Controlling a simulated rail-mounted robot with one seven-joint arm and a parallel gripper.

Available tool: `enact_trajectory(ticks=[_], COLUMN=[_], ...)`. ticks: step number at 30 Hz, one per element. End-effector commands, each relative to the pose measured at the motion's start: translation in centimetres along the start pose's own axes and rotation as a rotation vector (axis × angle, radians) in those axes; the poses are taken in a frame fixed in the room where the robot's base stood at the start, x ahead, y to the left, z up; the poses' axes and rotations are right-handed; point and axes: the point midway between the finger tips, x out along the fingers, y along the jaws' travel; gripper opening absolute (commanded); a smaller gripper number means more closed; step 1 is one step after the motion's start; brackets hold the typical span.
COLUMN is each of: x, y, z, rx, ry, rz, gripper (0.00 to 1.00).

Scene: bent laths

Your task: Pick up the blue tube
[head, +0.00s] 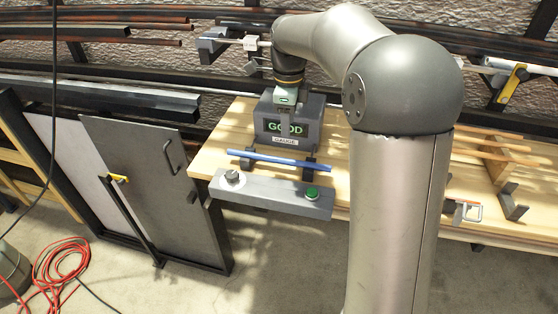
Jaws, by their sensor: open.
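The blue tube (279,161) lies roughly level across two dark supports on the wooden bench, in front of the grey gauge box (313,130). The gauge display reads "GOOD". My gripper (284,99) is at the end of my arm, over the top of the gauge box, above and behind the tube in the picture. It is open and apart from the tube. Its fingertips are too small to make out clearly.
A grey control bar (270,194) with a knob and green button lies in front of the tube. A grey panel (145,170) stands at left. Dark racks hold bars at the back. A red cable (60,268) coils on the floor. My arm hides part of the bench.

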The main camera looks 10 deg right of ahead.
Motion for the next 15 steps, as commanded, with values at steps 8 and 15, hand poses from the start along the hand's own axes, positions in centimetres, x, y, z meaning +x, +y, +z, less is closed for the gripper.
enact_trajectory(ticks=[8,15], x=[3.4,6.5], y=[-0.5,-0.5], z=[0.1,0.2], rx=[0.051,0.049], ry=[0.001,-0.001], rz=[0.005,0.002], gripper=[0.43,0.43])
